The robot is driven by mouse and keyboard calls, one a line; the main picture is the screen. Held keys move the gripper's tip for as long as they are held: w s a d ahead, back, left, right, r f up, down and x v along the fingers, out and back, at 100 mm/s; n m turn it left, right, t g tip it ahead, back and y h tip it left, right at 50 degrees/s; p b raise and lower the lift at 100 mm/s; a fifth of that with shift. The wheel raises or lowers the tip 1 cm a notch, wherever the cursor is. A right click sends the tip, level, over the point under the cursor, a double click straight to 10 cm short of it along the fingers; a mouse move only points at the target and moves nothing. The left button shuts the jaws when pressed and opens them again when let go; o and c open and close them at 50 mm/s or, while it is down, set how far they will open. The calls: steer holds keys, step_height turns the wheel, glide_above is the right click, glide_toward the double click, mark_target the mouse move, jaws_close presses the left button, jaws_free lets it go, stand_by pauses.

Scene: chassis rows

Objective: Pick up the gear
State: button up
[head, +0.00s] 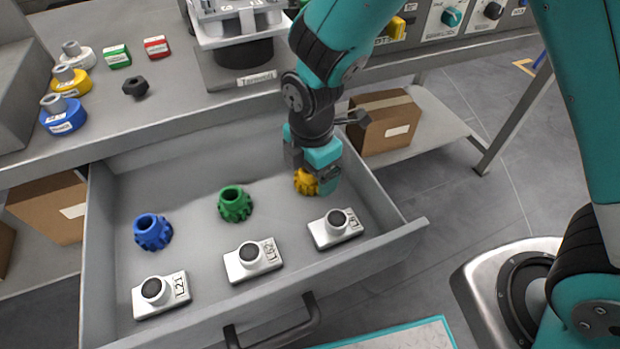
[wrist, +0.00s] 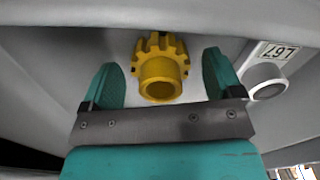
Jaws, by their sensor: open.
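Three gears stand in the open grey drawer: a blue gear (head: 152,232) at the left, a green gear (head: 234,203) in the middle and a yellow gear (head: 304,184) at the right. My gripper (head: 318,172) is down in the drawer at the yellow gear and hides part of it in the head view. In the wrist view the yellow gear (wrist: 161,70) lies ahead, between the two teal fingers of my open gripper (wrist: 162,82). Gaps show on both sides of the gear, and the fingers are not closed on it.
White labelled blocks with knobs (head: 253,260) stand along the drawer's front. One such block (wrist: 268,85) is right of my gripper in the wrist view. The drawer's right wall (head: 372,190) is close. The bench above holds coloured parts (head: 63,115) and a black nut (head: 136,86).

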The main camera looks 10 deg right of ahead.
steer(key=shift+f, duration=0.6)
steer(key=c, duration=1.2)
steer(key=shift+o, duration=0.2)
steer(key=shift+r, duration=0.2)
